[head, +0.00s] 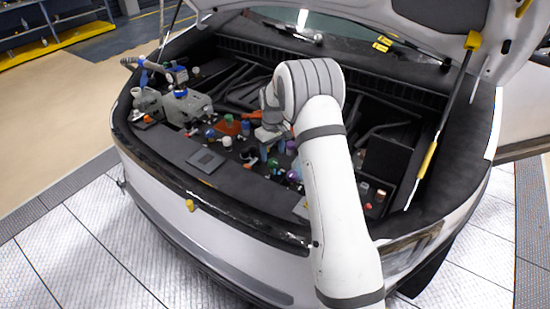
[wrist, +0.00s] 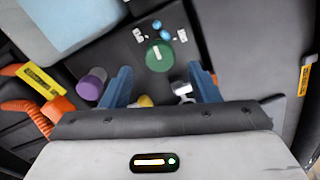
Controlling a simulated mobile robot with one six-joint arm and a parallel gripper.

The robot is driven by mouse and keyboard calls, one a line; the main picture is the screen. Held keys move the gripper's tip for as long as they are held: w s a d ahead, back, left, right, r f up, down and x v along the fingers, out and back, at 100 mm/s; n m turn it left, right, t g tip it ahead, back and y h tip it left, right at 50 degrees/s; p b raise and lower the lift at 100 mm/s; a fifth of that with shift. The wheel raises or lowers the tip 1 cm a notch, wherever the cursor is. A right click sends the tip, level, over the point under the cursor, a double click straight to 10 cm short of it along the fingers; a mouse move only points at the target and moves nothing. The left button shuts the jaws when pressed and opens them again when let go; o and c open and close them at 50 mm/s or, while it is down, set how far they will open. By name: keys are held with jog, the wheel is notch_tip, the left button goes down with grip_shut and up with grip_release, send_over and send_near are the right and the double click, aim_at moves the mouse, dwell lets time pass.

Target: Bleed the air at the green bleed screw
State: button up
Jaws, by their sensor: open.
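The green bleed screw (wrist: 159,57) shows in the wrist view as a round green head with a pale bar across it, on a dark panel with small white markings. It lies just beyond my gripper (wrist: 162,80), centred between the two blue fingers. The fingers are spread apart with nothing held, and I see no contact with the screw. In the head view my white arm reaches down into the engine bay and hides much of my gripper.
A purple cap (wrist: 92,83) stands close to the left finger. A corrugated orange hose (wrist: 22,107) and a pale blue tank (wrist: 72,22) lie to the left. Two small blue caps (wrist: 160,29) sit above the screw. The raised hood's strut (head: 440,125) stands at the right.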

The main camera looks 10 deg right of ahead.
aim_at(273, 161)
jog(key=shift+f+p, duration=0.4)
jog(key=shift+f, duration=1.8)
jog(key=shift+c, duration=0.3)
